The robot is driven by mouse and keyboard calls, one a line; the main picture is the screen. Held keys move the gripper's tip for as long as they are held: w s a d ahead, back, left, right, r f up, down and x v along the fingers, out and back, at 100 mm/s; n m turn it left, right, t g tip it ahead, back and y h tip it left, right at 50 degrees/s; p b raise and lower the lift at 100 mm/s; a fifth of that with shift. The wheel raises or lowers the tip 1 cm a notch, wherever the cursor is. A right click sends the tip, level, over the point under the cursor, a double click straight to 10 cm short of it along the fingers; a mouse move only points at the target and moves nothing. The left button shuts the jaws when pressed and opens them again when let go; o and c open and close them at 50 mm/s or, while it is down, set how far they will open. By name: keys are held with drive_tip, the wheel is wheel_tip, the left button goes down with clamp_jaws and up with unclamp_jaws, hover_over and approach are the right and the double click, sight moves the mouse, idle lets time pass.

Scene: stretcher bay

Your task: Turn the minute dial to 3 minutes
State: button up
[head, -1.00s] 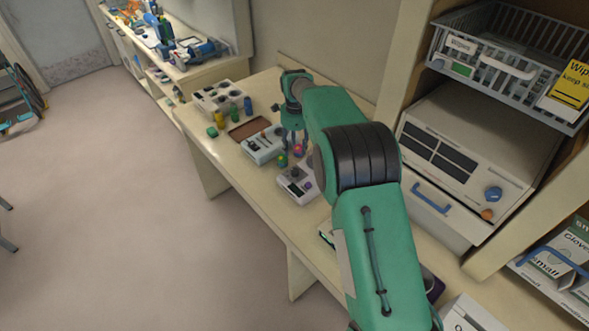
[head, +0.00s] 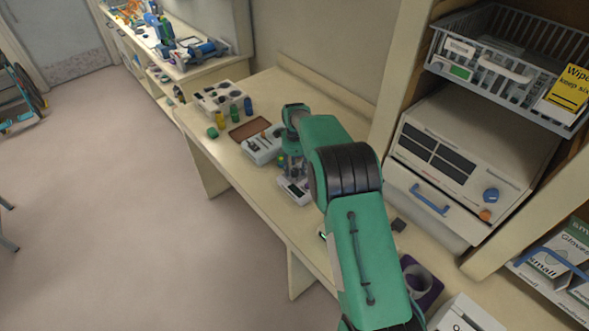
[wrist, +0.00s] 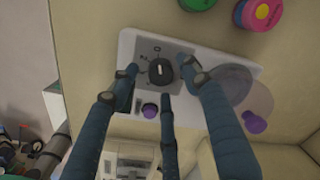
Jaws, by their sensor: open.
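The minute dial (wrist: 160,71) is a black knob with a white mark, on a grey panel with small markings too blurred to read. The panel is on a white timer box (wrist: 130,45), which also shows in the head view (head: 296,192) on the bench. A purple button (wrist: 150,110) sits below the dial in the wrist view. My gripper (wrist: 163,76) is open, its fingers spread around the dial; I cannot tell whether any finger touches it. In the head view my gripper (head: 293,168) is over the box and hides part of it.
Pink and green round caps (wrist: 257,14) and a purple knob (wrist: 255,122) are near the box. A white switch box (head: 262,148), a brown tray (head: 250,129) and small bottles (head: 235,112) stand behind left. A purple holder (head: 422,282) is at the front right.

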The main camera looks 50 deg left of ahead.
drive_tip(key=shift+f, duration=0.7)
drive_tip(key=shift+c, duration=0.5)
drive_tip(key=c, duration=1)
